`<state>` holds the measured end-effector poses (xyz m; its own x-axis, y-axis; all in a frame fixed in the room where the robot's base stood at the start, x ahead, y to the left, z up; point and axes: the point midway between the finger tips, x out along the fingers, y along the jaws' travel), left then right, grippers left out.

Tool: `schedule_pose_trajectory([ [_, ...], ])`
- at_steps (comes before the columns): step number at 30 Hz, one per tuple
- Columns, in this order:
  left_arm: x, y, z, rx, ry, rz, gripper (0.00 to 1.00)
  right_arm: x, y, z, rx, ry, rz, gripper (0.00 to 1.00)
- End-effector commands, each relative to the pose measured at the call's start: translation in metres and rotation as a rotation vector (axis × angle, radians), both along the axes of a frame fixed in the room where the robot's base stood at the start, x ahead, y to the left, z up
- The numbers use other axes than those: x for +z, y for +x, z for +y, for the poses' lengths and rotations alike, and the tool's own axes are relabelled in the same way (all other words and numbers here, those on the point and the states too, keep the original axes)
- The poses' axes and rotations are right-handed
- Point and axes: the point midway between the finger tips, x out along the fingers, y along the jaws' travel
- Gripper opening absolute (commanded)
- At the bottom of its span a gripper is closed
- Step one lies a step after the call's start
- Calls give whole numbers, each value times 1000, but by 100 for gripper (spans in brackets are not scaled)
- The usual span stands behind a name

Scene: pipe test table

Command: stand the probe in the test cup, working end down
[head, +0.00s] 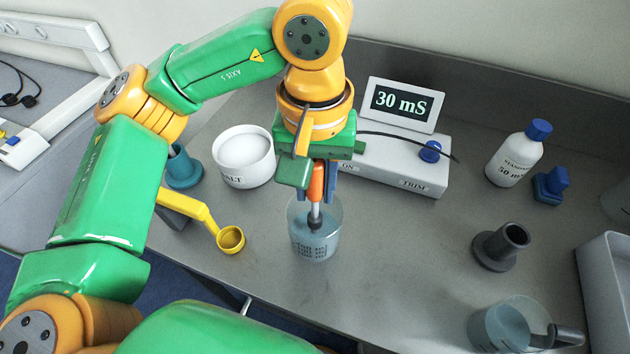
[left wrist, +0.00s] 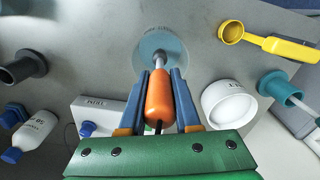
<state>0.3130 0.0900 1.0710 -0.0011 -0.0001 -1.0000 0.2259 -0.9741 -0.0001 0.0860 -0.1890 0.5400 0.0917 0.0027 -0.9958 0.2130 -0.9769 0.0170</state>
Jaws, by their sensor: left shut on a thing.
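The probe (head: 316,183) has an orange handle and a dark grey lower part. My left gripper (head: 317,190) is shut on its handle and holds it about upright, working end down. A clear cup (head: 302,240) with bluish liquid and a slotted lower wall stands directly below. The probe's lower end shows within the cup's outline; how deep it reaches is hard to tell. In the left wrist view the orange handle (left wrist: 159,97) sits between the blue fingers (left wrist: 158,90), and its grey rod points into the round cup (left wrist: 147,45). My right gripper is not in view.
A meter box (head: 390,165) reading 30 mS stands behind, with a black cable. A salt tub (head: 243,170), teal holder (head: 183,173) and yellow scoop (head: 230,239) are left.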

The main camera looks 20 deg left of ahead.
Motion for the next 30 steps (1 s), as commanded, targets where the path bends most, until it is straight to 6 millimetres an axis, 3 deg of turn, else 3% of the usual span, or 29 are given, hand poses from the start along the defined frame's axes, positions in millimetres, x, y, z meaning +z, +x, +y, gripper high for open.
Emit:
schedule_pose_trajectory([
  [23,-12,0,0,0,0,0,0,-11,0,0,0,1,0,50],
  [24,-11,0,0,0,0,0,42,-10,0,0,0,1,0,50],
  [27,-11,0,0,0,0,0,66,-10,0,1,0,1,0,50],
  [30,-10,0,0,0,0,0,66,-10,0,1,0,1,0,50],
])
